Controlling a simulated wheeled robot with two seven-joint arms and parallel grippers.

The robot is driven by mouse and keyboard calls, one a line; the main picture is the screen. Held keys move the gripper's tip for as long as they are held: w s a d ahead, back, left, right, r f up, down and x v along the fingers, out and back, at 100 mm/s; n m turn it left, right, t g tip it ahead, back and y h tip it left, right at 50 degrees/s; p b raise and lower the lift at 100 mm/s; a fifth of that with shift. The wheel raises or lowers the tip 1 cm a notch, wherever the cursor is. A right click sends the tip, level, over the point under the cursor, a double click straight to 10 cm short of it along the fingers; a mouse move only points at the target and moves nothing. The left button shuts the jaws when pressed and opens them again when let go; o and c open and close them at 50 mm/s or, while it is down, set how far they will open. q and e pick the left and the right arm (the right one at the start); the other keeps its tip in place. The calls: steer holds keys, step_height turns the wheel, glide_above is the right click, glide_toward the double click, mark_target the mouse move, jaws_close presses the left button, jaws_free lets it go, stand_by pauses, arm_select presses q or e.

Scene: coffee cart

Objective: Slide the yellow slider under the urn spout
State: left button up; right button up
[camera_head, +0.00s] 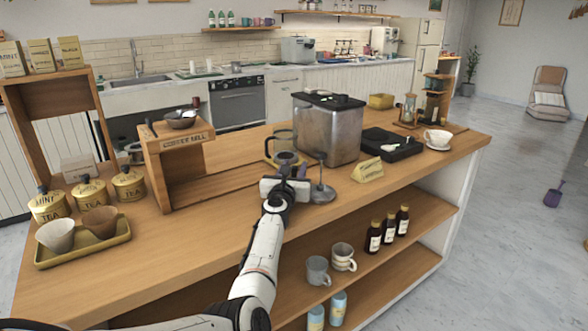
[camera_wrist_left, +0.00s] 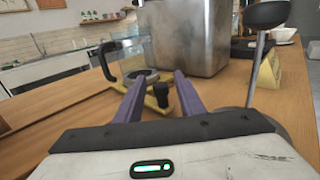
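The yellow slider (camera_head: 271,160) lies on the wooden counter in front of the steel urn (camera_head: 333,133); a clear jug (camera_head: 280,143) with a dark handle stands on it. In the left wrist view the slider (camera_wrist_left: 150,103) shows a black knob (camera_wrist_left: 161,93) at its near end. My left gripper (camera_head: 293,171) is open, with its purple fingers (camera_wrist_left: 160,84) pointing at the slider. The knob appears between the fingers; I cannot tell whether they touch it. The urn spout cannot be made out. My right gripper is not in view.
A yellow sign (camera_head: 368,173) and a black scale-like box (camera_head: 391,144) are further right. A wooden stand (camera_head: 165,167) is left.

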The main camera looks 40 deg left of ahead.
arm_select(q)
steer(key=shift+s+d+r, duration=0.1)
steer(key=shift+s+d+p, duration=0.2)
steer(key=shift+s+p, duration=0.1)
steer(key=shift+p, duration=0.2)
steer(key=p+v, duration=0.4)
steer(key=v, duration=0.4)
steer(key=shift+s+d, duration=0.3)
steer(key=shift+s, duration=0.35)
